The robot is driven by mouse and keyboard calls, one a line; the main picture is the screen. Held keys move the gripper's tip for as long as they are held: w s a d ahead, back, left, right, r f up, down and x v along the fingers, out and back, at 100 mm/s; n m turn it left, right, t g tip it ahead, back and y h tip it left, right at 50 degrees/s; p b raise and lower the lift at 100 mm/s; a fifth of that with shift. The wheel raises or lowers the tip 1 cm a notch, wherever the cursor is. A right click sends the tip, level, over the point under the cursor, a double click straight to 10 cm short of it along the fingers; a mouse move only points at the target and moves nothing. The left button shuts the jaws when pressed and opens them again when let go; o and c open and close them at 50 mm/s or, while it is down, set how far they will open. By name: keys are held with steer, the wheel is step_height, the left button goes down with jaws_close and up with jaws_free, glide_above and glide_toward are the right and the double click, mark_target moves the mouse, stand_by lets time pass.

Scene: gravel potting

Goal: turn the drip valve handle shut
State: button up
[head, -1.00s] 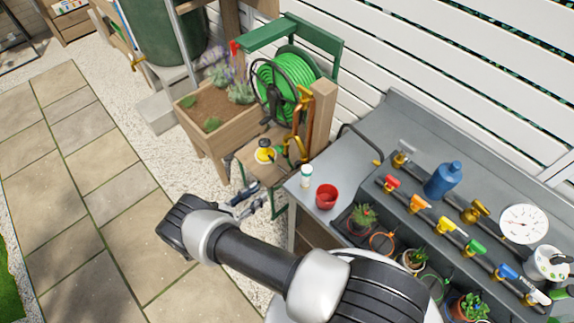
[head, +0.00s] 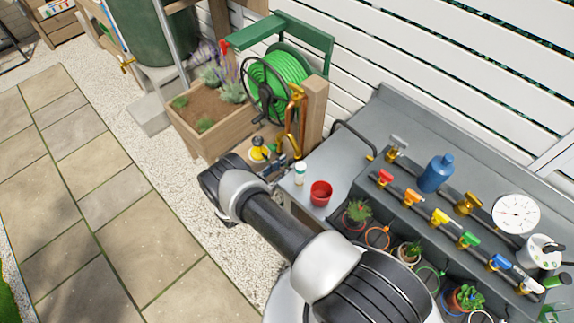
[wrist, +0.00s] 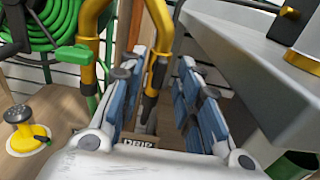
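My gripper (wrist: 163,72) is open in the wrist view, its blue-padded fingers spread apart with no object clamped. A bent yellow pipe (wrist: 158,72) with a dark lower piece (wrist: 149,106) shows in the gap between them, nearer the left finger. I cannot tell whether that dark piece is the drip valve handle or whether a finger touches it. A small label (wrist: 138,142), seeming to read DRIP, lies below, partly hidden by the gripper. Another yellow pipe carries a green lever (wrist: 76,56) at left. In the head view the yellow pipework (head: 294,110) stands by a wooden post, and my arm hides most of the gripper.
The grey bench (head: 325,160) stands close on the right, with a red cup (head: 320,193) and a white bottle (head: 300,173) near its corner. The green hose reel (head: 288,68) and planter (head: 222,131) are behind. A yellow-based knob (wrist: 22,138) is at left.

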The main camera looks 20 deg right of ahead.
steer(key=shift+w+d, duration=0.25)
steer(key=shift+d, duration=0.35)
steer(key=shift+c, duration=0.5)
jaws_close()
